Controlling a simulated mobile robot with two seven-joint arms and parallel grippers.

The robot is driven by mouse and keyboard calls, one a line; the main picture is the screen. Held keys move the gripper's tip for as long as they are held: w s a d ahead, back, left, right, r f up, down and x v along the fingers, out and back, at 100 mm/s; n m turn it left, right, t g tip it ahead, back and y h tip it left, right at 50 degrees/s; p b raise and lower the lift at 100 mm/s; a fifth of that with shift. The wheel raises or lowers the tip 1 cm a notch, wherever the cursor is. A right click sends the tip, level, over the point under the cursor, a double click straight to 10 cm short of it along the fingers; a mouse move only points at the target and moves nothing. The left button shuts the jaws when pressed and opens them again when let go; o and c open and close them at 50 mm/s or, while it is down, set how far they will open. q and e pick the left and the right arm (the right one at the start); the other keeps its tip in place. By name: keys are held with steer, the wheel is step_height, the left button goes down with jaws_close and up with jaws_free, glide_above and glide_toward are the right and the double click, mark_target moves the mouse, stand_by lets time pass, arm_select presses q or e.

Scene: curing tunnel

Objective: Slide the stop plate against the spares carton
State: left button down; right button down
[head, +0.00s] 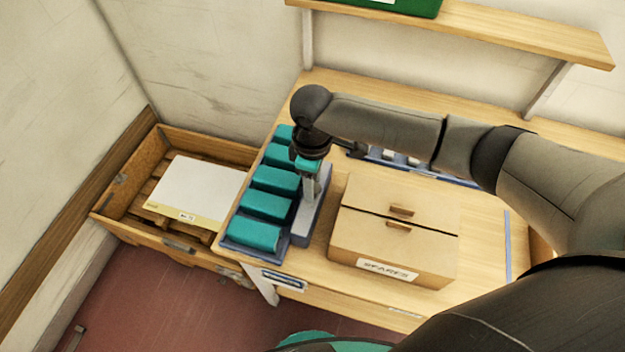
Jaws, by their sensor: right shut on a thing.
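The spares carton (394,232) is a closed tan box with a "SPARES" label, standing on the wooden table. Left of it is the stop plate (307,221), a grey and blue piece standing between the carton and the tray of teal blocks. A narrow strip of table seems to show between plate and carton. My right gripper (310,186) points down from above and is shut on the stop plate's upper part. My wrist hides part of the grasp. My left gripper is not in view.
A blue tray (231,247) with several teal blocks (265,205) lies close left of the plate. A blue rack (425,168) is behind the carton, partly under my arm. A wooden crate (125,225) holding a white-topped stack (198,187) stands left of the table (350,300). A shelf (500,29) hangs above.

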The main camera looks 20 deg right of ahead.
stand_by(0.8)
steer(key=s+d+p, duration=0.1)
steer(key=d+p, duration=0.1)
steer(key=s+d+p, duration=0.1)
steer(key=d, duration=0.1)
steer(key=shift+s+p, duration=0.3)
steer(key=shift+s, duration=0.05)
steer(key=shift+c, duration=1.8)
jaws_free()
